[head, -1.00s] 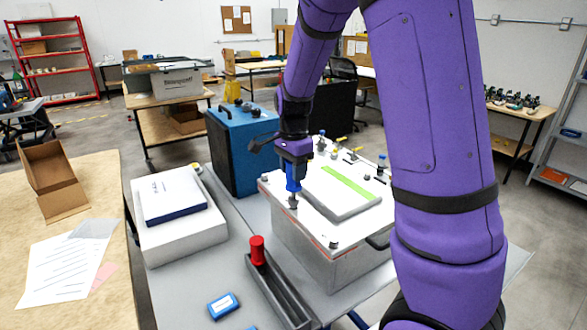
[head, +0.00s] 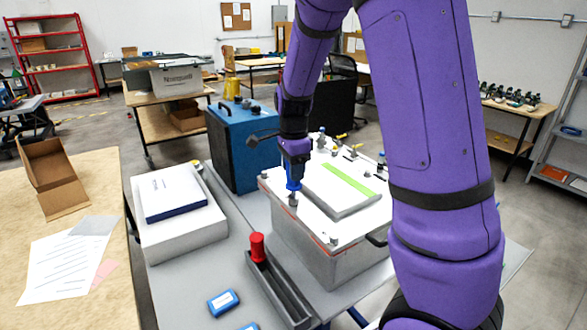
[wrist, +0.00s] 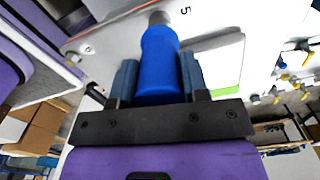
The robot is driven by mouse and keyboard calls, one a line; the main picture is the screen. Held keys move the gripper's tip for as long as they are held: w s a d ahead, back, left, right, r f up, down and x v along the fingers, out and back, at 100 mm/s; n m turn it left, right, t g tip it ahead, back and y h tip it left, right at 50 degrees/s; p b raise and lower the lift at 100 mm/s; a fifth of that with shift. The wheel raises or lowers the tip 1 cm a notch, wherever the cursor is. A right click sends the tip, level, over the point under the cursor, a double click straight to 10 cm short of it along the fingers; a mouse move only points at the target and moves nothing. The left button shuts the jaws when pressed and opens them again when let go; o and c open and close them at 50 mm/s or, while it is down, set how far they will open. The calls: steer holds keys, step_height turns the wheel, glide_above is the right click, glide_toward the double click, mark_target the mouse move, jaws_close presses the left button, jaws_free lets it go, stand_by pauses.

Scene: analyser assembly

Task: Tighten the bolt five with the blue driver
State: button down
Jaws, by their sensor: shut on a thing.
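My gripper (head: 294,172) is shut on the blue driver (wrist: 160,65), with one finger on each side of its handle in the wrist view. In the head view the driver (head: 293,185) stands about upright over the front left part of the white analyser lid (head: 312,222). Its lower end is at a grey bolt head (head: 293,201). In the wrist view the driver's grey end (wrist: 159,18) is beside the printed number 5 on the white lid. Whether it is fully seated on bolt five is hidden.
A grey tray (head: 283,293) with a red-handled tool (head: 257,246) stands in front of the analyser. A blue case (head: 238,150) is behind it. A white box (head: 170,195) lies to the left. A raised panel with a green strip (head: 347,180) sits on the lid.

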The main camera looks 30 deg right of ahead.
steer(key=m, duration=1)
steer(key=shift+m, duration=0.4)
steer(key=m, duration=0.3)
steer(key=shift+m, duration=0.4)
steer(key=c, duration=0.8)
jaws_free()
steer(key=shift+o, duration=0.2)
jaws_close()
steer(key=shift+r, duration=2.95)
